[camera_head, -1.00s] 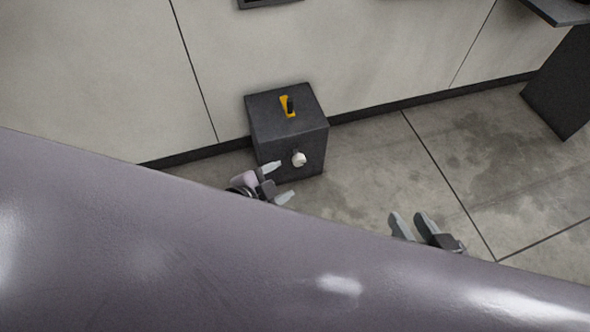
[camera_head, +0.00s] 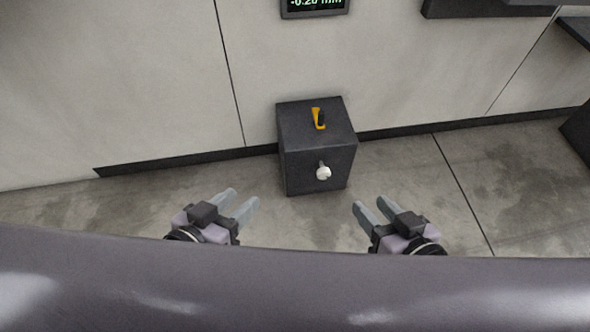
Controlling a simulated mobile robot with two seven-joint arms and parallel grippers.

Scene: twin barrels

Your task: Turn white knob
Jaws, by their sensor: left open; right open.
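The white knob (camera_head: 323,173) sticks out of the front face of a dark box (camera_head: 301,170) that stands on the floor by the wall. On top of the box is a yellow and black switch or lever (camera_head: 319,119). My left gripper (camera_head: 242,203) is open and empty, to the left of the knob and lower in the picture. My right gripper (camera_head: 373,207) is open and empty, to the right of the knob and lower. Neither gripper touches the knob or the box.
A large smooth purple-grey curved surface (camera_head: 300,295) fills the bottom of the view. A display (camera_head: 315,6) with green digits hangs on the pale wall (camera_head: 180,80) above the box. A dark ledge (camera_head: 480,9) is at upper right. The floor between the grippers and box is clear.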

